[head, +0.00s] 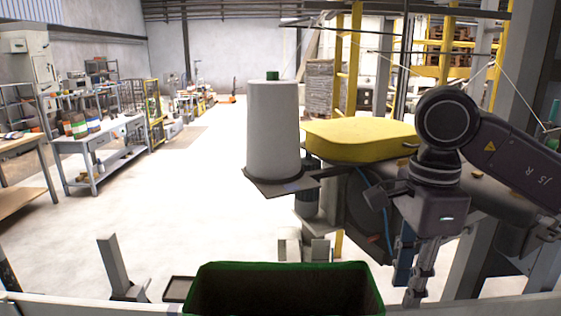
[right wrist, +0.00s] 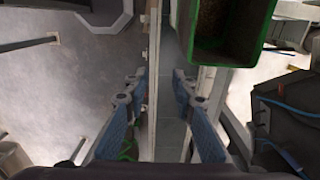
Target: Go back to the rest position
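My right gripper (head: 412,284) hangs pointing down on the right in the head view, just right of the green-rimmed bin (head: 285,266). In the right wrist view its two blue-padded fingers (right wrist: 158,85) stand wide apart, with nothing held between them. A pale rail shows beyond the gap. The green bin also shows at the top right of the right wrist view (right wrist: 222,57), apart from the fingers, with brownish contents or a brownish bottom inside. My left gripper shows in neither view.
A large white spool (head: 273,130) stands on a dark plate beside the yellow-topped machine (head: 358,140), close to my right arm. A pale rail (head: 80,303) runs along the front. A workbench (head: 95,142) stands at the left. The floor between is clear.

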